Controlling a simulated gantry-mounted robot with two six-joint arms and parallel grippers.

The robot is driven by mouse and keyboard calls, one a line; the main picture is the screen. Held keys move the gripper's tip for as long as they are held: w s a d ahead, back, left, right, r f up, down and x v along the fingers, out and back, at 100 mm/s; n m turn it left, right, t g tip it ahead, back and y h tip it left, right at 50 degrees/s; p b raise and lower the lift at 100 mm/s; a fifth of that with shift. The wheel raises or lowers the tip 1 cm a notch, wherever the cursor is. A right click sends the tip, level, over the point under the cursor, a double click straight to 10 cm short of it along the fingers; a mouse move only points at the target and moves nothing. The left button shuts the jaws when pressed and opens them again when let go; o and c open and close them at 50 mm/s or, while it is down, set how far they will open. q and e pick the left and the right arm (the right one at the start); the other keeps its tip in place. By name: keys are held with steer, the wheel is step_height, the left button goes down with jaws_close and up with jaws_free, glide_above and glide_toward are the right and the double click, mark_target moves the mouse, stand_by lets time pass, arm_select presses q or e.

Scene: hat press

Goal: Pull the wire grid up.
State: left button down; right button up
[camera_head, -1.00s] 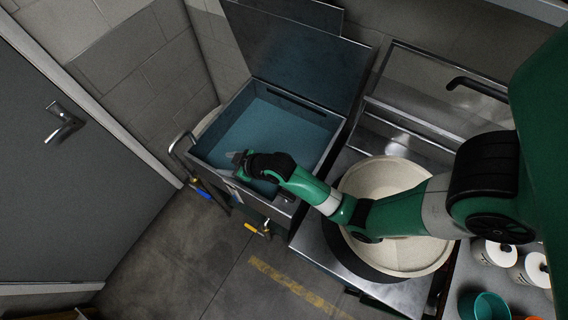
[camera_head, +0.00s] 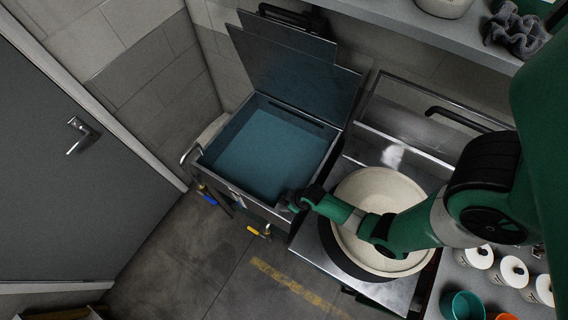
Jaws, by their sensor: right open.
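An open metal tank (camera_head: 333,146) with blue-teal liquid (camera_head: 263,150) stands at centre left, its lid (camera_head: 295,75) raised behind it. I cannot make out the wire grid; it may be hidden under the liquid. A curved metal bar (camera_head: 189,152) sticks out at the tank's left side; I cannot tell whether it belongs to the grid. My right gripper (camera_head: 283,204) is small and dark at the tank's front right corner. It is open, with nothing visible in it. My left gripper is out of view.
A large cream round form (camera_head: 372,190) on a metal bench stands right of the tank, partly behind my right arm. White containers (camera_head: 513,270) and a teal cup (camera_head: 463,305) are at lower right. A grey door (camera_head: 60,190) is at left.

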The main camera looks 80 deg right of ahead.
steer(key=b+x, duration=0.1)
steer(key=x, duration=0.3)
steer(key=shift+f, duration=0.1)
jaws_close()
steer(key=shift+w, duration=0.1)
stand_by(1.2)
